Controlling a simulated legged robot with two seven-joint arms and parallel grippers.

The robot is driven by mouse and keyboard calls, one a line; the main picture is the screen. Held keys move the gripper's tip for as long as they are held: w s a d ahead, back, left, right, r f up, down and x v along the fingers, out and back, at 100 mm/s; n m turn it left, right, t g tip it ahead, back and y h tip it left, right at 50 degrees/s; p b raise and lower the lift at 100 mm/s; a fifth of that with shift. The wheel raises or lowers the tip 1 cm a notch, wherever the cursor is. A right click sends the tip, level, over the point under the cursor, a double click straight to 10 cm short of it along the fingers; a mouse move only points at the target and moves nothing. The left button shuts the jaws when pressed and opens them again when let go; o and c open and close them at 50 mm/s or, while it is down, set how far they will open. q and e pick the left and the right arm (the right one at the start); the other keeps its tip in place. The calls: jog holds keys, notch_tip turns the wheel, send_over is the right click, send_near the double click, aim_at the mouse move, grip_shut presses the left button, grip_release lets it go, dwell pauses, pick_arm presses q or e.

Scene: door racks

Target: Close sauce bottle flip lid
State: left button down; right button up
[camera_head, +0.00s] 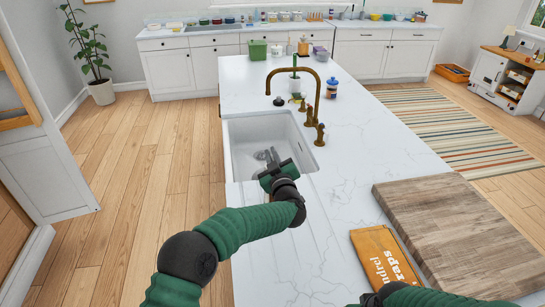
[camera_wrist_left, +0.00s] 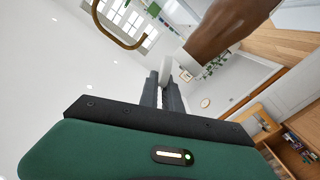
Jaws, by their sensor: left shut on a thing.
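My left gripper (camera_head: 266,157) is over the sink in the head view, with its fingers down toward the basin. In the left wrist view its two dark fingers (camera_wrist_left: 162,95) are close together, with a thin pale strip between them. Near their tips is a large brown rounded thing (camera_wrist_left: 232,22) with a whitish end (camera_wrist_left: 187,62). It looks like a bottle with a white cap, but I cannot be sure. I cannot make it out in the head view. How far its lid is open cannot be told. My right gripper is not in view.
The white sink (camera_head: 298,125) has a brass tap (camera_head: 317,95) at its right edge. A blue-topped bottle (camera_head: 331,90) stands behind the tap. A wooden board (camera_head: 455,235) and an orange packet (camera_head: 383,258) lie at right. The counter between is clear.

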pick_arm(q)
jog(key=shift+f, duration=0.2)
jog(key=c, duration=1.5)
grip_release()
jog(key=shift+w, duration=0.1)
jog(key=shift+c, duration=0.2)
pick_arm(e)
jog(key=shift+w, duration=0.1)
pick_arm(q)
jog(key=shift+r, duration=0.1)
